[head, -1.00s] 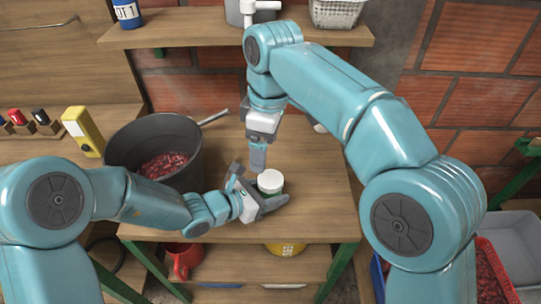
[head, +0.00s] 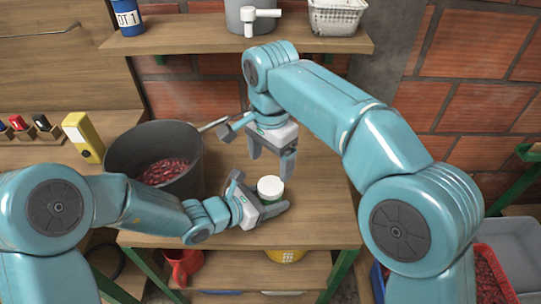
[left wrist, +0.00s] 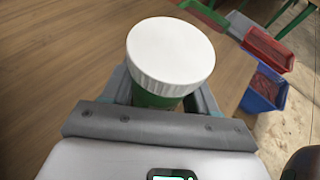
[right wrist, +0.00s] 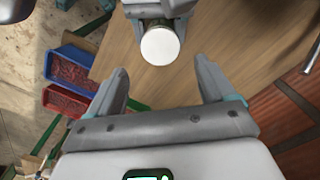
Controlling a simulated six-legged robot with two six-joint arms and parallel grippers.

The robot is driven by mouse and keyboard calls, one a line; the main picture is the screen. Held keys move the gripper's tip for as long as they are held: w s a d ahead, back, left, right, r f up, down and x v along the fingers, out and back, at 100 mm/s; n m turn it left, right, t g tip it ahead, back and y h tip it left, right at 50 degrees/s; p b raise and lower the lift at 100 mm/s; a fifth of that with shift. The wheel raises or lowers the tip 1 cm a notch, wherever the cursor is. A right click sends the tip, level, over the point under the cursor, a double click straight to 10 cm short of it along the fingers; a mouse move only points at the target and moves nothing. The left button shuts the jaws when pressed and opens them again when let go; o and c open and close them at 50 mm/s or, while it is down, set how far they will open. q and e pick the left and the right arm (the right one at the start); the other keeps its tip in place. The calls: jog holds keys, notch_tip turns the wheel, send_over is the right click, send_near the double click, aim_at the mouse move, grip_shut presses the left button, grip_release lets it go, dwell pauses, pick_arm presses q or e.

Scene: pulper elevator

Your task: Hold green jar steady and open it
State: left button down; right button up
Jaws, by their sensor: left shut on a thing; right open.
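The green jar (left wrist: 158,98) has a wide white lid (head: 270,186) seated on top. It stands upright at the front of the wooden table, and its body is mostly hidden by the fingers. My left gripper (head: 262,204) is shut on the jar's body below the lid, one finger on each side. The lid also shows in the right wrist view (right wrist: 160,46), beyond my right fingers. My right gripper (head: 270,166) is open and empty, pointing down above and behind the jar, apart from the lid.
A dark pot (head: 158,150) of red cherries stands left of the jar, its handle reaching toward my right gripper. A yellow box (head: 84,138) stands farther left. The shelf (head: 190,36) spans the back. Bare wood (head: 322,185) lies right of the jar.

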aim_at(270, 186)
notch_tip(270, 186, down, 8)
jog(key=shift+r, duration=0.15)
dwell(0.3)
jog(key=c, duration=1.1)
jog(key=n, duration=0.5)
jog(key=shift+n, duration=0.4)
jog(key=n, duration=0.4)
jog(key=o, duration=1.2)
jog(key=shift+c, duration=0.2)
